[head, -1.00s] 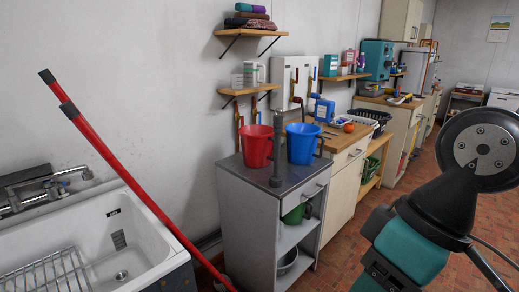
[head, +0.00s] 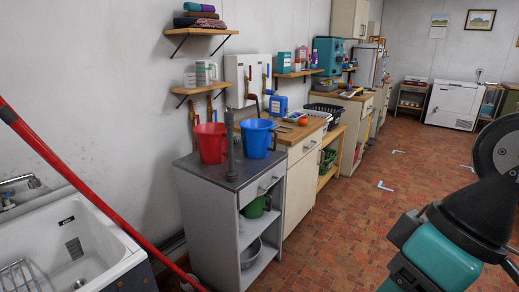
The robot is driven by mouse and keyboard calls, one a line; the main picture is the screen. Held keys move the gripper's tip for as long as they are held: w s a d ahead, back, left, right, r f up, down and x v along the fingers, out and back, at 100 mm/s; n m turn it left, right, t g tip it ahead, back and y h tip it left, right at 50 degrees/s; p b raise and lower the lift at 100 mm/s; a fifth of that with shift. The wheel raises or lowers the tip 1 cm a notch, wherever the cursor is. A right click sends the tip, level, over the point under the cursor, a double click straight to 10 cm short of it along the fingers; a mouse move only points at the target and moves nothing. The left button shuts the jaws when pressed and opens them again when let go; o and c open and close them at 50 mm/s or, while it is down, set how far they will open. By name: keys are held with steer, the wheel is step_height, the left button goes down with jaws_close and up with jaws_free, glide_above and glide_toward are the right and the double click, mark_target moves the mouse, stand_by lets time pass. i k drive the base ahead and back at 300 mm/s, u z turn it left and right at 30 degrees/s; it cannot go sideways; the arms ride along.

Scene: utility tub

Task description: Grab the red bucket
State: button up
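The red bucket (head: 211,144) stands upright on the dark top of a grey cabinet (head: 205,174), near the wall. A blue bucket (head: 255,139) stands to its right on the same top. A grey upright post (head: 230,150) rises between them, close in front of the red bucket's right edge. My teal and black arm shows at the right edge of the view, well apart from the bucket. My gripper itself is not in view.
A long red pole (head: 80,180) leans across the left side, over the white utility tub (head: 95,235). Shelves (head: 200,88) hang above the cabinet. A wooden-topped counter (head: 290,132) adjoins it. The tiled floor (head: 350,215) on the right is clear.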

mark_target(211, 138)
steer(key=u, duration=1.4)
steer(key=k, duration=0.1)
steer(key=z, duration=2.05)
steer(key=i, duration=1.35)
steer(key=u, duration=0.7)
steer(key=i, duration=0.9)
steer(key=u, duration=1.35)
steer(key=i, duration=0.55)
steer(key=u, duration=0.35)
